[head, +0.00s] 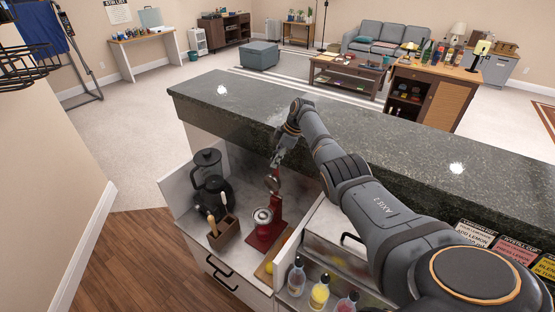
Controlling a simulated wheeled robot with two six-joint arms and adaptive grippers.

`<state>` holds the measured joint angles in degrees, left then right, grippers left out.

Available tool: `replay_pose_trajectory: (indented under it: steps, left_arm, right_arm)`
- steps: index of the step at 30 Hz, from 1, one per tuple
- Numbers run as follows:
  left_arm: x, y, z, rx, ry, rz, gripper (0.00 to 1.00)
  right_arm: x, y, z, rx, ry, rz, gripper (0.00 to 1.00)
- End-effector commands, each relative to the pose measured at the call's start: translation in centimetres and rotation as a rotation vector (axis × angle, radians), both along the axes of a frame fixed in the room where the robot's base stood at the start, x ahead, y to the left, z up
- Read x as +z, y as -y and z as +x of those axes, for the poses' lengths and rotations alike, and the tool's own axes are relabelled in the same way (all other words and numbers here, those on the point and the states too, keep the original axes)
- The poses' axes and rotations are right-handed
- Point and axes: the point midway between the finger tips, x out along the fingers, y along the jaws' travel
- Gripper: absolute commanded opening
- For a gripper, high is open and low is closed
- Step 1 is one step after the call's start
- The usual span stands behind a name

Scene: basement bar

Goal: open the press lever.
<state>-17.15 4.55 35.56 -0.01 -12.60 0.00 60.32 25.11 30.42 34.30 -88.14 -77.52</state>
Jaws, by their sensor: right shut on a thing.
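A red press (276,218) stands upright on the lower white counter, with a dark round part near its top. Its lever (273,182) rises from there towards my right gripper. My right gripper (276,166) comes down from above and is shut on the press lever; the fingers hide the lever's end. My left gripper is not in view.
A black coffee maker (208,178) and a wooden holder with utensils (224,230) stand left of the press. A dark stone bar top (350,122) rises behind it. Several bottles, one yellow (320,295), stand at the front right.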

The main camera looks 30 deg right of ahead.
Motion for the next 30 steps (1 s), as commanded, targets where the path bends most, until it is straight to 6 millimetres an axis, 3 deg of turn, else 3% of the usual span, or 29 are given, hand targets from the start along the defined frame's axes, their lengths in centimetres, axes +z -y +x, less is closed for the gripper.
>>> replay_pose_trajectory:
  steps: [10, 11, 16, 25, 30]
  left_arm:
    - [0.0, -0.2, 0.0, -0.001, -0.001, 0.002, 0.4]
    - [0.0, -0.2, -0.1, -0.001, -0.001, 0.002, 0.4]
    - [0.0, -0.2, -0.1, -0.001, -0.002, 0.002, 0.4]
    - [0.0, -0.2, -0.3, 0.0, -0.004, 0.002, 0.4]
    - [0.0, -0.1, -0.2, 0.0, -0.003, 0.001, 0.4]
  right_arm:
    - [-0.2, 0.0, -0.2, 0.0, -0.007, 0.002, 0.0]
    - [-0.2, 0.0, -0.2, 0.0, -0.007, 0.002, 0.24]
    - [-0.2, 0.0, -0.1, 0.0, -0.006, 0.001, 0.45]
    - [0.1, 0.1, -0.1, -0.001, -0.003, 0.001, 0.45]
    - [2.6, 1.0, -0.6, 0.0, 0.0, -0.001, 0.45]
